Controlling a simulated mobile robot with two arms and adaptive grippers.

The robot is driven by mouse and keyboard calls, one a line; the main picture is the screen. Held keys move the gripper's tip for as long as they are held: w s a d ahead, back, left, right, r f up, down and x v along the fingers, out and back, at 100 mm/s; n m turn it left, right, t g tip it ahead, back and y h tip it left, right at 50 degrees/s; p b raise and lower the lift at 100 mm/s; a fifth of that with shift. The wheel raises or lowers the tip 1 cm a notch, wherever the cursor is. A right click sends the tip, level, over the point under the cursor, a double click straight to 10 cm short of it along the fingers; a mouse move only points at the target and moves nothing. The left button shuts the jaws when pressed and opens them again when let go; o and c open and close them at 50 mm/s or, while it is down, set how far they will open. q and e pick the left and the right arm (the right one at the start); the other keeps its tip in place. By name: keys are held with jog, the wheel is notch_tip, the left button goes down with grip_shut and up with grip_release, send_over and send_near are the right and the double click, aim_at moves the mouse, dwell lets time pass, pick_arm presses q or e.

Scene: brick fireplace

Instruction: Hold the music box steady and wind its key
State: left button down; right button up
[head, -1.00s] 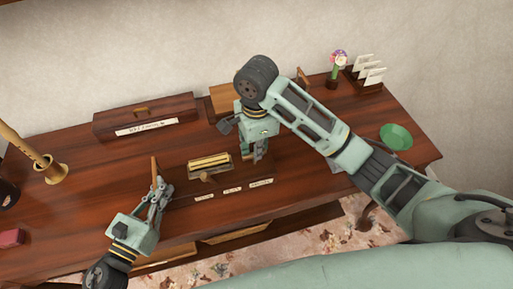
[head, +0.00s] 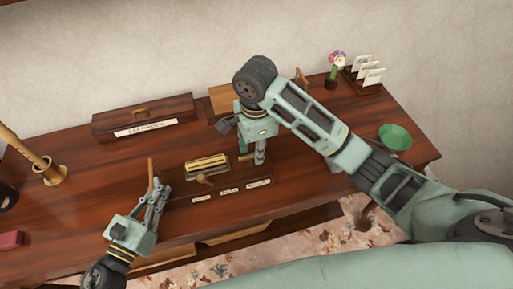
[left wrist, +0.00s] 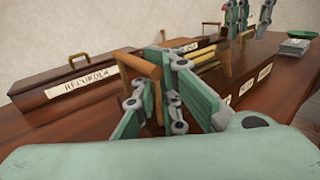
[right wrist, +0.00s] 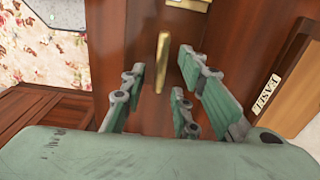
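The music box (head: 207,162), a wooden base with a gold cylinder, sits mid-desk; its gold parts also show in the left wrist view. A small wooden knob (head: 203,180) is at its front. In the right wrist view an upright gold bar, seemingly the key (right wrist: 162,62), shows between and beyond the fingers of my right gripper (right wrist: 165,75), which is open.
A long case marked RECORDER (head: 143,120) lies at the back left. A brass holder with a rod (head: 50,170) stands far left. A flower vase (head: 335,75), a card rack (head: 366,75) and a green bowl (head: 394,136) are at the right. Small labels (head: 229,192) line the front edge.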

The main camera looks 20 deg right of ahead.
pick_arm(q)
jog(key=shift+f, duration=0.1)
jog(key=shift+s+d, duration=0.1)
jog(key=shift+d, duration=0.05)
pick_arm(e)
notch_tip(320, 180, up, 12)
dwell(0.4)
pick_arm(q)
jog(key=c, duration=1.8)
grip_release()
jog(key=shift+o, duration=0.2)
